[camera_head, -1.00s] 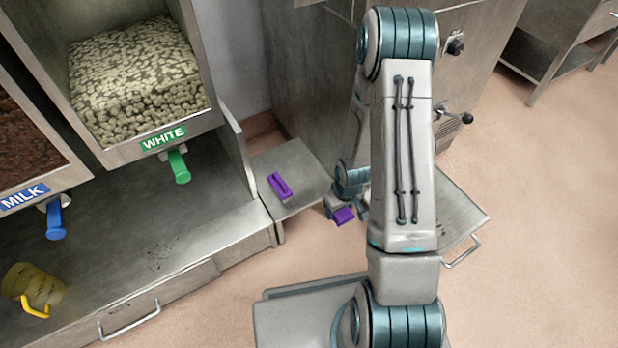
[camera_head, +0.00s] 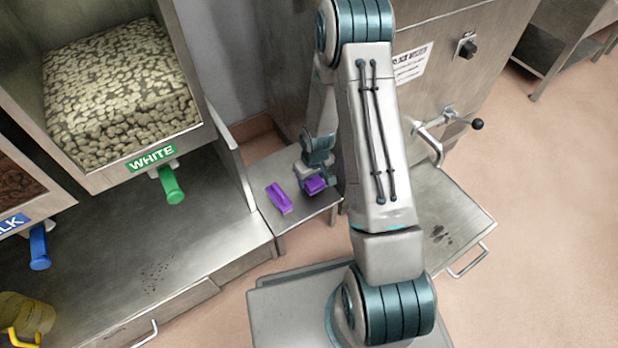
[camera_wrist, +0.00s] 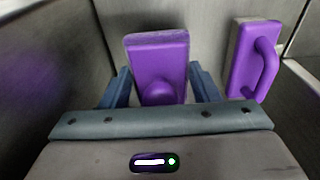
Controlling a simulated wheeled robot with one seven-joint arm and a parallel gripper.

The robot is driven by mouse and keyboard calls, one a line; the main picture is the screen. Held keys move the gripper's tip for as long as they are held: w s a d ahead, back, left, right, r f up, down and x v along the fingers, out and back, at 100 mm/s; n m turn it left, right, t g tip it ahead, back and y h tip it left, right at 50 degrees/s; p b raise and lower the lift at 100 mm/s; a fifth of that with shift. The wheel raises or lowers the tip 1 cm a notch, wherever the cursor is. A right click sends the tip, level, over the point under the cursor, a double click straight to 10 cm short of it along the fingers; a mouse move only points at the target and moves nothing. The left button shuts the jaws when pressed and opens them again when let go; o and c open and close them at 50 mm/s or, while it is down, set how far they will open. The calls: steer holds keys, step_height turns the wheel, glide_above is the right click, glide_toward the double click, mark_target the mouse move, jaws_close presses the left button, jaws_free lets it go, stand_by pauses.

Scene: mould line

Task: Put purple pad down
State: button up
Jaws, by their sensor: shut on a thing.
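My gripper (camera_head: 310,176) is shut on a purple pad (camera_head: 316,185) with a knob on its back. In the wrist view the held purple pad (camera_wrist: 157,58) sits between the two fingers of my gripper (camera_wrist: 160,88), its grey edge facing away. In the head view it is over the right part of a small steel side shelf (camera_head: 290,225); I cannot tell whether it touches the surface.
A bin labelled WHITE (camera_head: 150,158), with a green handle (camera_head: 172,185), stands left above a steel counter (camera_head: 150,260). A steel cabinet (camera_head: 285,80) rises behind the shelf. A yellow jug (camera_head: 25,315) stands at lower left. A machine lever (camera_head: 440,135) sticks out at right.

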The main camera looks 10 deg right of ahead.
mark_target(311, 182)
steer(key=shift+w+f+b, duration=0.2)
steer(key=shift+f+b, duration=1.1)
steer(key=shift+f, duration=0.45)
steer(key=shift+f, duration=0.2)
steer(key=o, duration=1.2)
steer(key=shift+r, duration=0.15)
steer(key=r+p, duration=0.1)
steer(key=r, duration=0.3)
steer(key=s+r+p, duration=0.1)
steer(key=r+p, duration=0.1)
steer(key=r, duration=0.2)
steer(key=r+p, duration=0.2)
steer(key=r, duration=0.2)
steer(key=shift+s+d, duration=0.2)
